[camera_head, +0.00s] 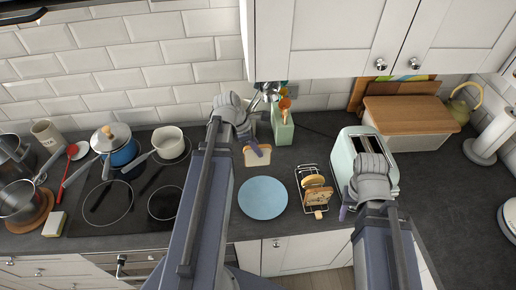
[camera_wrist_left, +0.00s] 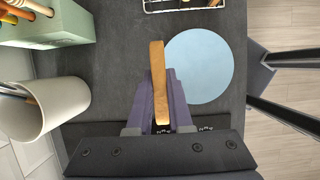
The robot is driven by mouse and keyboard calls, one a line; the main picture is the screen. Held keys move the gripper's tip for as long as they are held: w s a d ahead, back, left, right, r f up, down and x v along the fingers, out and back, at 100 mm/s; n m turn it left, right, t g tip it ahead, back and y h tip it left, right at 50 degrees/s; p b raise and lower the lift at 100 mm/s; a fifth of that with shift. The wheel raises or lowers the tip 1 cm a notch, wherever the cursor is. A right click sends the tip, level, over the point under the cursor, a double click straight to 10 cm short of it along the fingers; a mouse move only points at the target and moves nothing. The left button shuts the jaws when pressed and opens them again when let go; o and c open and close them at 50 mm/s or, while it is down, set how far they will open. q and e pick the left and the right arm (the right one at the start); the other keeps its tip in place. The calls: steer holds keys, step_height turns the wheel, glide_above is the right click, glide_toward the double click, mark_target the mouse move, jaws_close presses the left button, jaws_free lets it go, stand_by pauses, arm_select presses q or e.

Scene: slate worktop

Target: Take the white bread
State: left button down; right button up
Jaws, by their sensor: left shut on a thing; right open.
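A slice of white bread (camera_head: 257,158) with a brown crust is held upright in my left gripper (camera_head: 252,146), above the worktop behind the blue plate. In the left wrist view the bread (camera_wrist_left: 158,85) shows edge-on between the purple fingers of my left gripper (camera_wrist_left: 160,100), which are shut on it. How high it hangs is hard to tell. My right gripper (camera_head: 345,207) is open, beside the toaster and right of the toast rack; its fingers are partly hidden by its own wrist.
A blue plate (camera_head: 263,205) lies in front of the bread and looks empty. A wire toast rack (camera_head: 303,182) with bread pieces stands right of it, then a pale green toaster (camera_head: 346,152). A green utensil holder (camera_head: 283,130) stands behind. The hob with pans (camera_head: 168,142) is left.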

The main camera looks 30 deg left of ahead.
arm_select(q)
step_height(320, 180, up, 7)
steer(key=p, duration=0.6)
steer(key=shift+f, duration=0.2)
